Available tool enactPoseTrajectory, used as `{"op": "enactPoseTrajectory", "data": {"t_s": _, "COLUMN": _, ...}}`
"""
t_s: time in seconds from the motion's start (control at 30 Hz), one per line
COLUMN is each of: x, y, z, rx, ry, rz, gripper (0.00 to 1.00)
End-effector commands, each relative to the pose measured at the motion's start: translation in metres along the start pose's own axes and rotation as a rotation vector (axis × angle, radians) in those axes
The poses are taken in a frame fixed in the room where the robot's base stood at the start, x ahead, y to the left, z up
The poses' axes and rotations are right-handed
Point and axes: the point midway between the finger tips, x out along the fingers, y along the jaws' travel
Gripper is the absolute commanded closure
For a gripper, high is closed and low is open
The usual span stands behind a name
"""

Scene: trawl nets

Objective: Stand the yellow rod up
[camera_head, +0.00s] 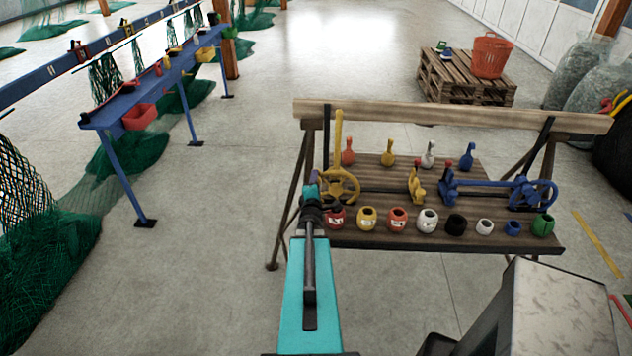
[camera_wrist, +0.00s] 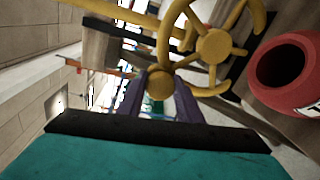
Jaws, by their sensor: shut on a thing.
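The yellow rod (camera_head: 338,138) stands upright at the left end of the wooden bench, in front of the back beam. A yellow spoked wheel (camera_head: 353,184) is at its lower end. In the wrist view the rod (camera_wrist: 115,11) runs to the left along the top edge, and the wheel (camera_wrist: 211,46) fills the upper middle. My gripper (camera_head: 314,178) is at the left side of the wheel. In the wrist view the purple fingers of my gripper (camera_wrist: 160,95) are shut on a round yellow knob (camera_wrist: 159,82) beside the wheel. The fingertips are partly hidden in the head view.
A red pot (camera_wrist: 289,75) is close right of the wheel in the wrist view. Several coloured pots line the bench front. A blue rod (camera_head: 488,182) with a blue wheel (camera_head: 545,190) lies level at the right. The back beam (camera_head: 450,115) runs behind.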

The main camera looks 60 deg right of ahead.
Motion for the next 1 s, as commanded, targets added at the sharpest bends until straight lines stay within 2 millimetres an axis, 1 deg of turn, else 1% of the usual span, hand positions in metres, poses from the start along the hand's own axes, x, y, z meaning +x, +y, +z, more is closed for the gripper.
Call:
{"op": "enactPoseTrajectory", "data": {"t_s": 0.13, "x": 0.002, "y": 0.002, "z": 0.0, "rx": 0.0, "ry": 0.001, "rz": 0.003, "gripper": 1.0}}
{"op": "enactPoseTrajectory", "data": {"t_s": 0.17, "x": 0.002, "y": 0.002, "z": 0.0, "rx": 0.0, "ry": 0.001, "rz": 0.002, "gripper": 0.65}}
{"op": "enactPoseTrajectory", "data": {"t_s": 0.23, "x": 0.003, "y": 0.001, "z": 0.001, "rx": 0.0, "ry": 0.0, "rz": 0.002, "gripper": 0.53}}
{"op": "enactPoseTrajectory", "data": {"t_s": 0.27, "x": 0.003, "y": 0.001, "z": 0.002, "rx": 0.001, "ry": -0.001, "rz": 0.001, "gripper": 0.5}}
{"op": "enactPoseTrajectory", "data": {"t_s": 0.67, "x": -0.001, "y": 0.0, "z": 0.003, "rx": 0.002, "ry": -0.003, "rz": -0.002, "gripper": 0.5}}
{"op": "enactPoseTrajectory", "data": {"t_s": 0.87, "x": -0.012, "y": 0.001, "z": 0.002, "rx": 0.002, "ry": -0.003, "rz": -0.003, "gripper": 0.5}}
{"op": "enactPoseTrajectory", "data": {"t_s": 1.0, "x": -0.025, "y": 0.002, "z": -0.002, "rx": 0.002, "ry": -0.002, "rz": -0.003, "gripper": 0.5}}
